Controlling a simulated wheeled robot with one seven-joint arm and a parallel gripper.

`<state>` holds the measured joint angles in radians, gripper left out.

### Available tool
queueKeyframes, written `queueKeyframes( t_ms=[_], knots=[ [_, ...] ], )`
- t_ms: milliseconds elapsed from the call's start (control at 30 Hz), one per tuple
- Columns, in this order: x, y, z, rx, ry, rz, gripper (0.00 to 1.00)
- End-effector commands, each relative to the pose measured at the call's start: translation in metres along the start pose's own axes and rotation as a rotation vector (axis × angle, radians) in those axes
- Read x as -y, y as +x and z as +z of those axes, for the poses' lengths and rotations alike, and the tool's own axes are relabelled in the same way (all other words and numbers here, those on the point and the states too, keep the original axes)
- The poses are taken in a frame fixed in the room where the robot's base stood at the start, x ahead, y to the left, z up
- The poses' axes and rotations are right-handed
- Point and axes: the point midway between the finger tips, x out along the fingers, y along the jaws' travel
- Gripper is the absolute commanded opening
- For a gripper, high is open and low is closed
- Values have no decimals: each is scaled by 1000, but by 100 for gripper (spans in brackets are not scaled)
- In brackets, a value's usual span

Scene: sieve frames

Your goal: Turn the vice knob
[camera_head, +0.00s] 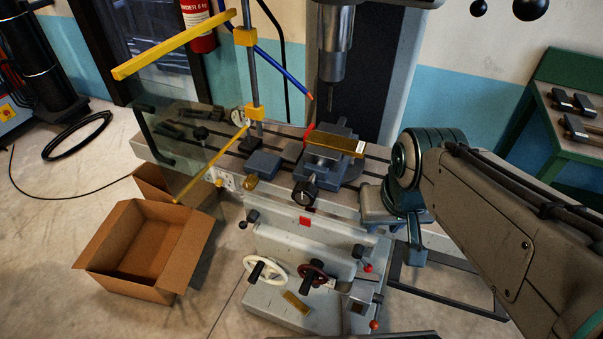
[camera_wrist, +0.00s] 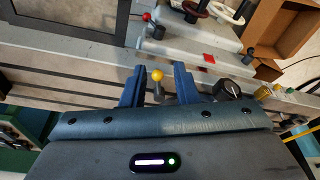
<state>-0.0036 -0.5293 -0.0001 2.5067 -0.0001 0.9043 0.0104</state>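The grey vice (camera_head: 335,165) sits on the slotted machine table and has a long brass-coloured bar (camera_head: 335,143) across its top. Its black round knob (camera_head: 305,191) faces the front of the table. In the wrist view the dark knob (camera_wrist: 229,90) shows right of my gripper (camera_wrist: 159,74), partly hidden behind the gripper's body. My gripper also shows in the head view (camera_head: 394,226), right of the vice and apart from the knob. Its two blue fingers are spread. A yellow ball on a short stem (camera_wrist: 157,75) appears between them in the wrist view; neither finger visibly touches it.
A clear guard panel with yellow bars (camera_head: 170,125) stands left of the vice. The drill spindle (camera_head: 335,45) hangs above. Handwheels (camera_head: 265,275) are below the table front. An open cardboard box (camera_head: 145,250) is on the floor at left. A green bench (camera_head: 570,120) stands at right.

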Motion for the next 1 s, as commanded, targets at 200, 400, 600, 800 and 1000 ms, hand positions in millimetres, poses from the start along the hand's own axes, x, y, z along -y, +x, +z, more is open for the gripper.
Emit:
queueKeyframes(
  t_ms=[200, 400, 600, 800, 1000],
  knots=[
    [10, -2, -19, 57, 177, 18, 49],
    [27, -1, -48, 131, 477, 84, 49],
    [49, 4, -75, 172, 781, 183, 49],
    [76, 13, -100, 170, 1082, 306, 49],
    [106, 27, -122, 117, 1378, 439, 49]
  ],
)
